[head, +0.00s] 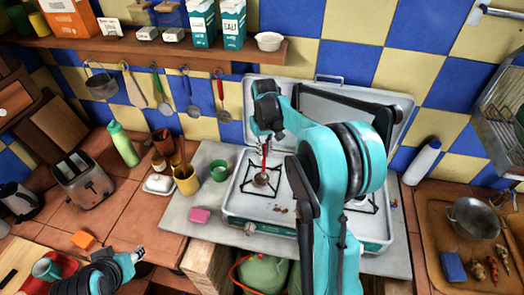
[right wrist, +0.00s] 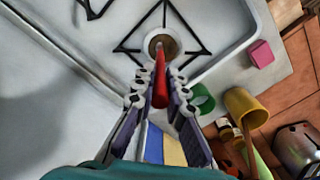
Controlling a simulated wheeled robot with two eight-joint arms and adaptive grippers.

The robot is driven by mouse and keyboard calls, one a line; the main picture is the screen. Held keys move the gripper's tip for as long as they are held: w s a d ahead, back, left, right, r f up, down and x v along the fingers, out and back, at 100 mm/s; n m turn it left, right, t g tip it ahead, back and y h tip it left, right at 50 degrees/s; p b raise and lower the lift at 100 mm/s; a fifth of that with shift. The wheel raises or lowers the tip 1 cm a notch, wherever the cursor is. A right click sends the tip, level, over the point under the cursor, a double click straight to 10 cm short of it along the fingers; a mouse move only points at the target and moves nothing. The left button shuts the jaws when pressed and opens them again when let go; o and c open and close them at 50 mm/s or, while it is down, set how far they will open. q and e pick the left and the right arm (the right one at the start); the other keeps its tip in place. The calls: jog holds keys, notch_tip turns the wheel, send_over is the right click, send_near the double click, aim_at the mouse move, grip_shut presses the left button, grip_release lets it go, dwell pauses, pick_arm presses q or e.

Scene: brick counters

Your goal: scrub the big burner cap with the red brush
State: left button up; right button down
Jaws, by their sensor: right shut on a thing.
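My right gripper (head: 267,130) is shut on the red brush (head: 265,150), which it holds upright above the left burner of the stove. In the right wrist view the red handle (right wrist: 160,85) lies between the fingers (right wrist: 160,90) and points down at the round brown burner cap (right wrist: 161,46). That cap (head: 261,181) also shows in the head view; the brush's lower end overlaps it, and I cannot tell if they touch. My arm partly hides the right burner, so I cannot compare cap sizes. My left gripper (head: 138,253) is low at the left, away from the stove; its opening is unclear.
The stove's raised lid (head: 400,105) stands behind. A pink sponge (head: 200,215), green mug (head: 219,171) and yellow cup (head: 187,181) stand left of the stove (head: 232,205). A white bottle (head: 422,162) and a tray with a pan (head: 472,216) are at the right.

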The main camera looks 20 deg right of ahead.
jog(key=shift+a, duration=0.1)
jog(key=shift+w+a, duration=0.45)
jog(key=shift+a, duration=0.1)
jog(key=shift+s+d, duration=0.1)
dwell(0.9)
jog(key=shift+s+d, duration=0.1)
jog(key=shift+d, duration=0.15)
dwell(0.4)
